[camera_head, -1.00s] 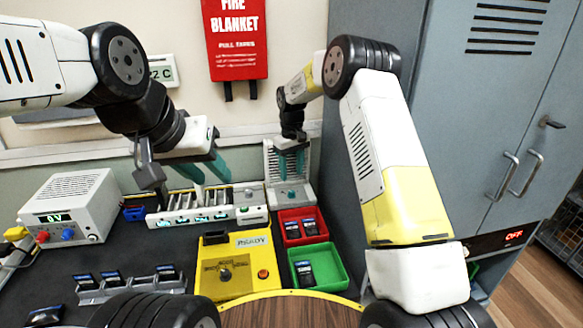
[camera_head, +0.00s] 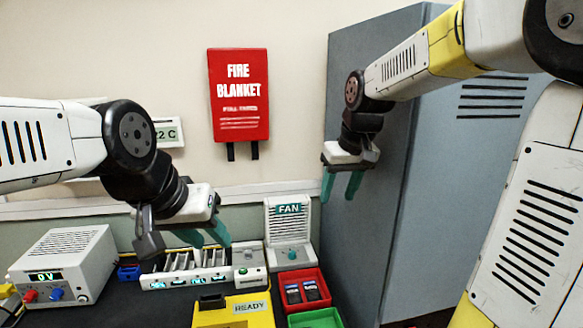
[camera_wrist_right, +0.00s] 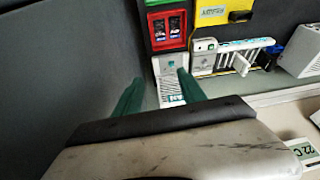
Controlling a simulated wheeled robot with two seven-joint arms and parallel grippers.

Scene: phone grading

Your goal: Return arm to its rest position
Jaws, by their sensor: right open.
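My right gripper (camera_head: 341,187) is up in the air in front of the grey cabinet, above and to the right of the fan unit (camera_head: 289,240). Its two teal fingers are apart with nothing between them. In the right wrist view the right gripper (camera_wrist_right: 160,95) is also open and empty, with the fan unit (camera_wrist_right: 171,82) beyond the fingers. My left gripper (camera_head: 206,238) hangs low above the slotted rack (camera_head: 190,272). Its teal fingers look apart, and I see nothing held in them.
The grey cabinet (camera_head: 375,60) stands close behind my right gripper. A red bin (camera_head: 303,276) holds dark phones; a green bin (camera_head: 315,319) is in front. A yellow READY station (camera_head: 233,313) and a white power supply (camera_head: 63,262) are on the bench. A fire blanket (camera_head: 239,95) hangs on the wall.

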